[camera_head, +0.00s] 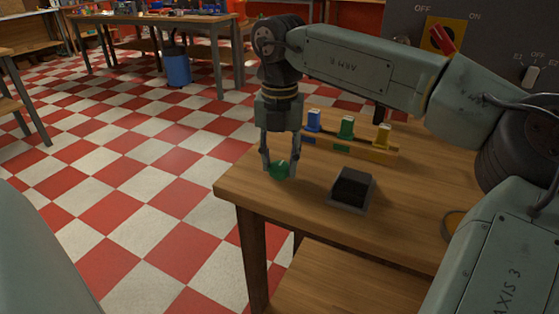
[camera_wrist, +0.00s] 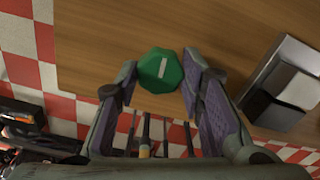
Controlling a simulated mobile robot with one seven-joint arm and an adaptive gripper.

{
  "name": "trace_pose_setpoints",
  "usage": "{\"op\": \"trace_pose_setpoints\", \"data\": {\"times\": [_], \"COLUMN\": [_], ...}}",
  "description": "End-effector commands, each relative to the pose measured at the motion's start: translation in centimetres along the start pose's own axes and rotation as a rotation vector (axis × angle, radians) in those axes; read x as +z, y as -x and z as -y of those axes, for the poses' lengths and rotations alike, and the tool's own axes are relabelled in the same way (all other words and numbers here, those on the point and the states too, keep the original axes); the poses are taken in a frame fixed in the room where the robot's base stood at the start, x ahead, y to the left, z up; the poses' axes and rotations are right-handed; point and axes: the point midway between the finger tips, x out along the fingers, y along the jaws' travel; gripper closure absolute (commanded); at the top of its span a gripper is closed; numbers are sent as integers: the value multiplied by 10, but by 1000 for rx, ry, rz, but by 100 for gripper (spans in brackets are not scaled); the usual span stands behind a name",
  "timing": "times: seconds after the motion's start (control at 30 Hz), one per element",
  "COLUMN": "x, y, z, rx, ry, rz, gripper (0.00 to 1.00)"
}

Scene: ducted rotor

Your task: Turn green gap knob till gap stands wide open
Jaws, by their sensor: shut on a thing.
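The green knob (camera_head: 279,170) is near the left front corner of the wooden table. In the wrist view the green knob (camera_wrist: 160,70) is many-sided, with a pale straight mark on its top lying diagonally, from lower left to upper right. My gripper (camera_head: 280,173) points down over it, with one finger on each side. In the wrist view my gripper (camera_wrist: 158,82) is shut on the knob. A row of blue (camera_head: 313,121), green (camera_head: 346,128) and yellow (camera_head: 384,136) posts stands behind it. I cannot tell from these views how wide any gap stands.
A grey panel with a red switch (camera_head: 442,38) is at the back right. Open checkered floor lies left.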

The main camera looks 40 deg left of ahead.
Motion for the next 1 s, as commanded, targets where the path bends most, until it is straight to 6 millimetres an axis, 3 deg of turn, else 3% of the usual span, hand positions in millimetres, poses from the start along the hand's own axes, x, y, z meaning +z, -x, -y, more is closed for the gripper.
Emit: {"op": "trace_pose_setpoints", "data": {"times": [0.3,0.83,0.87,1.0], "x": [0,0,0,0], "y": [0,0,0,0], "z": [0,0,0,0], "rx": [-1,0,0,0], "ry": [-119,-140,-140,-139], "rz": [0,-1,-1,-1], "gripper": [92,92,63,54]}}
